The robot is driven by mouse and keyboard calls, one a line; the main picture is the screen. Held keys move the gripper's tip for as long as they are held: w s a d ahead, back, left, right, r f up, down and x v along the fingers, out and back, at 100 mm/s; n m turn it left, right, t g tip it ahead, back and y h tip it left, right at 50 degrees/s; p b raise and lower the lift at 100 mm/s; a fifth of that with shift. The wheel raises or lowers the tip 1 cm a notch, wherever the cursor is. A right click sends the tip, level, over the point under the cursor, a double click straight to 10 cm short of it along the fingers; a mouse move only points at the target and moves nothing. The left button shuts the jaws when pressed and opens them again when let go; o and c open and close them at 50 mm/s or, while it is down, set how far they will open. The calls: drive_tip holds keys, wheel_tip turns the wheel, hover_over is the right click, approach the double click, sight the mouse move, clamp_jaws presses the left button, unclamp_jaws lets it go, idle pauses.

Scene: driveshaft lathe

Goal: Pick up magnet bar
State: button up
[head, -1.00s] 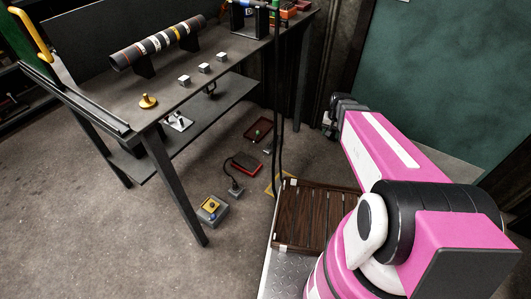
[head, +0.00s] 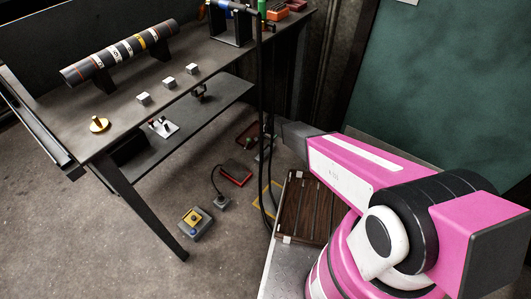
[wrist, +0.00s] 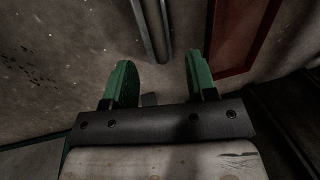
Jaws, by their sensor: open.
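I cannot tell for sure which thing is the magnet bar. My gripper (wrist: 160,78) shows two green fingers, wide apart, with nothing between their tips. In the wrist view a grey double rod or bar (wrist: 152,30) lies beyond the fingertips, cut off by the top edge. I cannot tell if it is the magnet bar or a cable. In the head view the dark end of my arm points left toward the hanging black cables, and the fingers cannot be made out.
A dark workbench (head: 190,92) carries a striped shaft (head: 120,55), several small metal blocks and a brass piece (head: 99,124). A red-edged tray (wrist: 236,71) shows right of my fingers.

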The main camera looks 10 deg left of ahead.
sight(266, 146)
drive_tip(key=f, duration=0.5)
drive_tip(key=a+f, duration=0.1)
drive_tip(key=f, duration=0.2)
drive_tip(key=shift+w+a+f, duration=0.1)
drive_tip(key=shift+f, duration=0.05)
clamp_jaws()
